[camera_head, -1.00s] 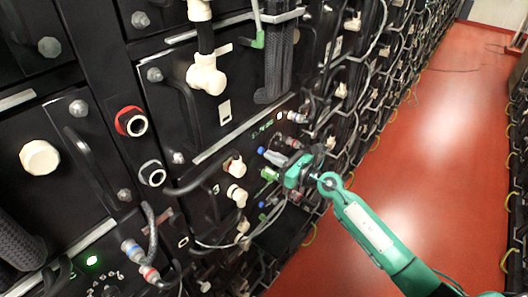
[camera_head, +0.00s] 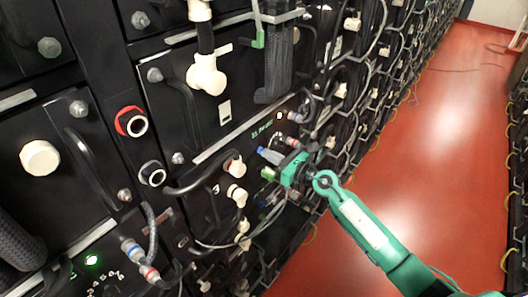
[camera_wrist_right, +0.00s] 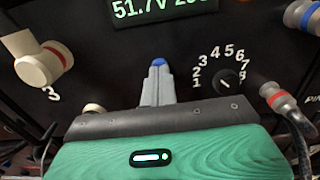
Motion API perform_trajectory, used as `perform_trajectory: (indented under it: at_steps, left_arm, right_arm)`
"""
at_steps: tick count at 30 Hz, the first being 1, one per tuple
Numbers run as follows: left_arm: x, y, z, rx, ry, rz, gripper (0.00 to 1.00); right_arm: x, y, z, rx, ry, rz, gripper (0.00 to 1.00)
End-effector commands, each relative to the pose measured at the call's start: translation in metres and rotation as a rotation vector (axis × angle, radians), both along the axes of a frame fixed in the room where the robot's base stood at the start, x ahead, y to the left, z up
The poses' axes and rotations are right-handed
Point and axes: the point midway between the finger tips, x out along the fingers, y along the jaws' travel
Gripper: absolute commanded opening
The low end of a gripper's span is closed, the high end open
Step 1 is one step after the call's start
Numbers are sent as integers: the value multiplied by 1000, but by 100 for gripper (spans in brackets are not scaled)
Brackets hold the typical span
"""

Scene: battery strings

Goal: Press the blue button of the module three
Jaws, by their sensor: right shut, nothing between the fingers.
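The module's blue button (camera_wrist_right: 158,62) shows in the right wrist view, below a green-lit display and above the fingertips. A printed "3" is on the panel at left. My right gripper (camera_wrist_right: 157,78) is shut and empty; its grey fingertips point straight at the button and overlap its lower part. In the head view the fingers of my right gripper (camera_head: 270,156) reach the panel at the blue spot (camera_head: 262,150). I cannot tell whether they touch the button or whether it is pushed in. My left gripper is not in view.
The display (camera_wrist_right: 165,8) is just above the button. A numbered dial (camera_wrist_right: 228,83) and a red-ringed connector (camera_wrist_right: 280,98) are to the right, a cream connector (camera_wrist_right: 45,62) to the left. Cables hang close around. The red aisle floor (camera_head: 410,170) is clear.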

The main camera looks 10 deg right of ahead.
Motion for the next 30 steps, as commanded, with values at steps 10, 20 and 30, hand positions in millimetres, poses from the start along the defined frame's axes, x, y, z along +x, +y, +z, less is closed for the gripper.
perform_trajectory:
  at_steps: [10,20,30]
  left_arm:
    - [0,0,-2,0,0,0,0]
    - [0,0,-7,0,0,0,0]
    - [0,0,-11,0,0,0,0]
  right_arm:
    - [-23,-18,-1,-2,1,-1,0]
    - [-44,-34,-2,-2,1,0,0]
    - [-60,-47,0,-1,0,0,0]
